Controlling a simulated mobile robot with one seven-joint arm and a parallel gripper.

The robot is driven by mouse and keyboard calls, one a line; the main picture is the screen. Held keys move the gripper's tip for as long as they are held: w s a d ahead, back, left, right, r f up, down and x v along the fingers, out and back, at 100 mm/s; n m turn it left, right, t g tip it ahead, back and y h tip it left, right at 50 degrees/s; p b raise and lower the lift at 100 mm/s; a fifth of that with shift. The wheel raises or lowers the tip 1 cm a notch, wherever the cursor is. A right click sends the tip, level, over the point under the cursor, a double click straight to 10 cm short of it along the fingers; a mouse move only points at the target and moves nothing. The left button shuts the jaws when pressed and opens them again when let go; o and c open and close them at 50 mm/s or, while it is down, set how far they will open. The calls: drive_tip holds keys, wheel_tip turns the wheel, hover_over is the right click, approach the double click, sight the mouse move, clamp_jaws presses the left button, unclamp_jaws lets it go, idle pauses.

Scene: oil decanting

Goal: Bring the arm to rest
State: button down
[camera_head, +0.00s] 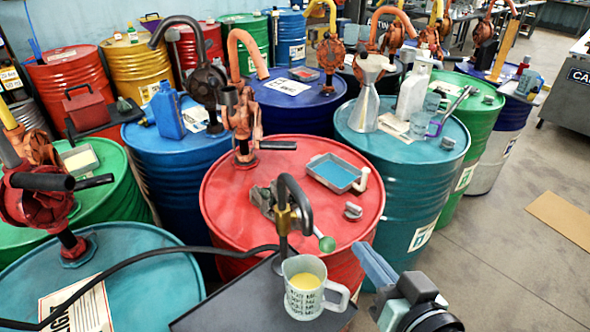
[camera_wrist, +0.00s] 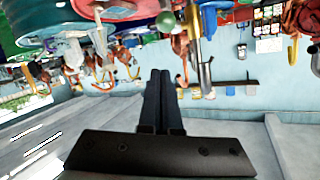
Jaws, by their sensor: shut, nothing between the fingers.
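My gripper (camera_head: 376,268) is at the lower right of the head view, in front of the drums and to the right of a measuring jug. Its fingers are together and empty. In the wrist view my gripper (camera_wrist: 161,78) shows its two dark fingers side by side, pointing at a pale wall, with the scene tilted over and nothing between them. No object touches the fingers in either view.
A measuring jug (camera_head: 307,287) with yellow liquid stands on a dark bench (camera_head: 220,310) beside my gripper. A red drum (camera_head: 235,210) with a pump and tray is behind it. Several other drums crowd the left and back. Open floor (camera_head: 490,280) lies to the right.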

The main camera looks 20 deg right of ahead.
drive_tip(key=w+a+r+n+t, duration=0.1)
drive_tip(key=w+a+r+t, duration=0.2)
drive_tip(key=r, duration=0.5)
drive_tip(key=w+a+r+n+t, duration=0.1)
drive_tip(key=w+a+r, duration=0.1)
drive_tip(key=a+r, duration=0.45)
drive_tip(key=w+a+r+n+t, duration=0.1)
drive_tip(key=w+a+r+t, duration=0.15)
drive_tip(key=r, duration=0.75)
drive_tip(key=s+a+r+t, duration=0.3)
drive_tip(key=s+a+r, duration=0.1)
drive_tip(key=r, duration=0.4)
drive_tip(key=s+a+r+n+t+y, duration=0.1)
drive_tip(key=s+a+r+t, duration=0.2)
drive_tip(key=a+r, duration=0.3)
wheel_tip(320, 180, up, 3)
drive_tip(key=shift+s, duration=0.45)
drive_tip(key=shift+f, duration=0.1)
